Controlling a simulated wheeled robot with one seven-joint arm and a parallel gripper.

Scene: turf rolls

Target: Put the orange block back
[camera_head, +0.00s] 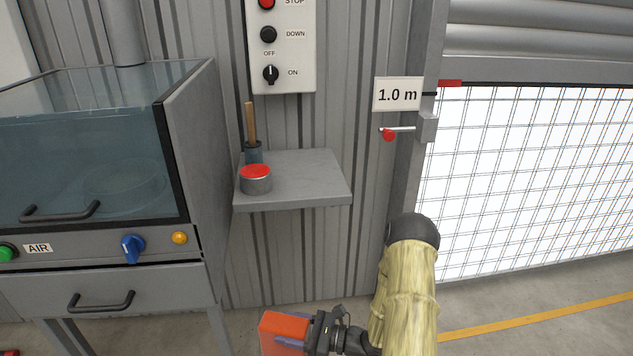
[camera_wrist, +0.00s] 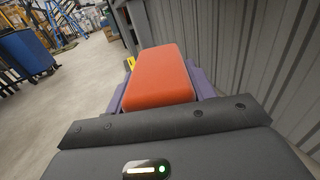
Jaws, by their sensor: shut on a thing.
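The orange block (camera_head: 284,332) is at the bottom middle of the head view, held in my gripper (camera_head: 294,337). In the wrist view the orange block (camera_wrist: 160,77) sits between the two purple fingers of my gripper (camera_wrist: 161,90), which are shut on it. The block is clear of the shelf, low and in front of the wall. Its lower part is cut off by the edge of the head view.
A grey wall shelf (camera_head: 305,180) holds a red-topped round tin (camera_head: 256,179) and a wooden-handled tool in a dark cup (camera_head: 252,152); its right part is bare. A glass-fronted cabinet (camera_head: 95,150) stands left. A red-tipped lever (camera_head: 390,134) juts out beside the mesh door (camera_head: 530,170).

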